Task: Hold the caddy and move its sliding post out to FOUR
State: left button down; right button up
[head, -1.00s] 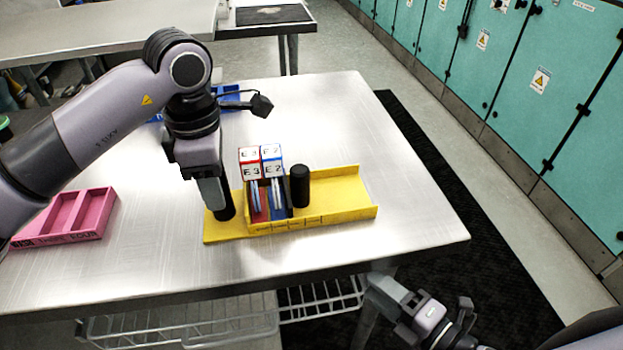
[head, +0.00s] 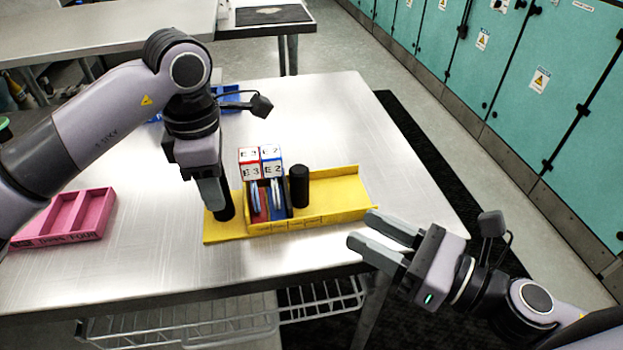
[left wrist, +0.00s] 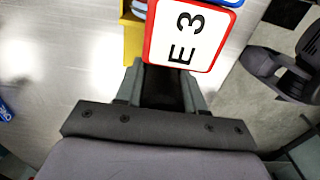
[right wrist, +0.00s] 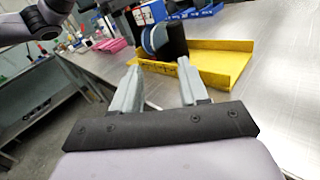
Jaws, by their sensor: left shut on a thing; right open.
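The yellow caddy (head: 335,217) lies on the metal table, holding red-edged E3 and blue-edged E2 modules (head: 262,171) side by side. A black post (head: 299,186) stands just right of the modules; it also shows in the right wrist view (right wrist: 172,40). My left gripper (head: 223,208) is shut on the black handle (head: 228,209) at the caddy's left end. In the left wrist view the E3 module (left wrist: 185,35) is close beyond the fingers. My right gripper (head: 370,236) is open and empty, in front of the caddy's right end and apart from it.
A pink tray (head: 88,217) with compartments lies at the left. A blue bin (head: 228,97) is partly hidden behind my left arm. Teal cabinets (head: 480,70) stand beyond the right edge.

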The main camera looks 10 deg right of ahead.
aim_at(307, 180)
jog(key=shift+w+d+r+t+h, duration=0.35)
jog(key=shift+w+d+t+h, duration=0.15)
jog(key=shift+w+h, duration=0.15)
jog(key=shift+w+a, duration=0.1)
jog(key=shift+w, duration=0.15)
jog(key=shift+n, duration=0.3)
jog(key=shift+x, duration=5.85)
jog(key=shift+c, duration=0.2)
